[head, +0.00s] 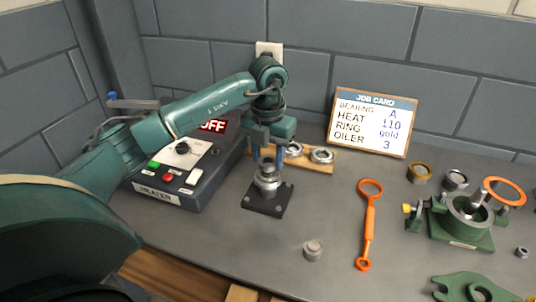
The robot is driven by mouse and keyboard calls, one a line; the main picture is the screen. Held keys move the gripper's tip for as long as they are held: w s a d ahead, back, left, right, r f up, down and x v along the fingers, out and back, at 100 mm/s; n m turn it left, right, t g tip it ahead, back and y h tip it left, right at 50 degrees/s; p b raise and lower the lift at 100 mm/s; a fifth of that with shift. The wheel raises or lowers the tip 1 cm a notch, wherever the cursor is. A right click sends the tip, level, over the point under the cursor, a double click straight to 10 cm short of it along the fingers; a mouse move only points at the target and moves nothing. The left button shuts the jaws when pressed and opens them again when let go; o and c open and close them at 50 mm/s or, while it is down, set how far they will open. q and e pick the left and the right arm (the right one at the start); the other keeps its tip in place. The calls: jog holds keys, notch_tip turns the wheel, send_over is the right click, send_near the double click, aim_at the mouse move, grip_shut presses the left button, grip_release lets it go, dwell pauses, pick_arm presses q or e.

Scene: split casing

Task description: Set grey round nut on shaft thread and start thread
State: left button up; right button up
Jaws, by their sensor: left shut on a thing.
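My left gripper (268,172) reaches down from above, its two fingers on either side of a small grey round part, which looks like the grey round nut (268,167). It is shut on this nut. Directly below are the metal shaft parts (267,187), standing upright on a black square base plate (266,204). The fingers partly hide the nut and the shaft top, so I cannot tell whether the nut touches the thread. My right gripper is not in view.
A heater box (190,165) stands left of the plate. Bearings on a wooden board (320,168) lie behind. An orange wrench (369,225), a small metal part (313,250) and a green casing half (465,236) lie to the right. The job card (370,122) leans behind.

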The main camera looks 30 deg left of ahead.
pick_arm(q)
jog(key=shift+f, duration=0.25)
jog(key=shift+f+b, duration=0.35)
dwell(0.3)
